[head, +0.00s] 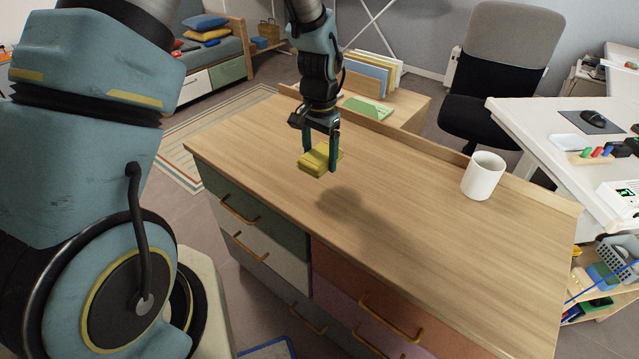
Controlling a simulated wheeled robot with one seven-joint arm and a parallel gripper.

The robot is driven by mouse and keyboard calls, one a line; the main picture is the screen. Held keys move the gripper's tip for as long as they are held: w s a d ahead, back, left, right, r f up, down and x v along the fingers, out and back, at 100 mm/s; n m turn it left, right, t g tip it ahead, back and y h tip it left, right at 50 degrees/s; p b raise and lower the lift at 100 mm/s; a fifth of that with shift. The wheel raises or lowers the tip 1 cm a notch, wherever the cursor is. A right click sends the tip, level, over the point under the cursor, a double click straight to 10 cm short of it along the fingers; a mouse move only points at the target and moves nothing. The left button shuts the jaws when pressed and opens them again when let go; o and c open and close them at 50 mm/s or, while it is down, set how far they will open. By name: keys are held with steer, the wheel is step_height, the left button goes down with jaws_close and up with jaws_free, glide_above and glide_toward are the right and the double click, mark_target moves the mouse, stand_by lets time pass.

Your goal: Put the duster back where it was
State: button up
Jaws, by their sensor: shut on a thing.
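My gripper (321,158) is shut on a small yellow block-shaped thing (316,163), which looks like the duster. It holds the duster in the air above the left part of the wooden cabinet top (430,230). A shadow lies on the wood below and to the right of it. The duster is apart from the surface. Its far side is partly hidden by the fingers.
A white mug (483,176) stands near the cabinet's back right edge. A raised lip (460,157) runs along the back. Behind are a stand of folders (372,75), an office chair (497,70) and a white desk (560,125). Most of the cabinet top is clear.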

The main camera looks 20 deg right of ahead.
mark_target(319, 188)
steer(key=shift+f+p, duration=0.8)
steer(key=shift+f, duration=3)
steer(key=shift+f, duration=0.2)
steer(key=o, duration=1.4)
steer(key=shift+o, duration=0.2)
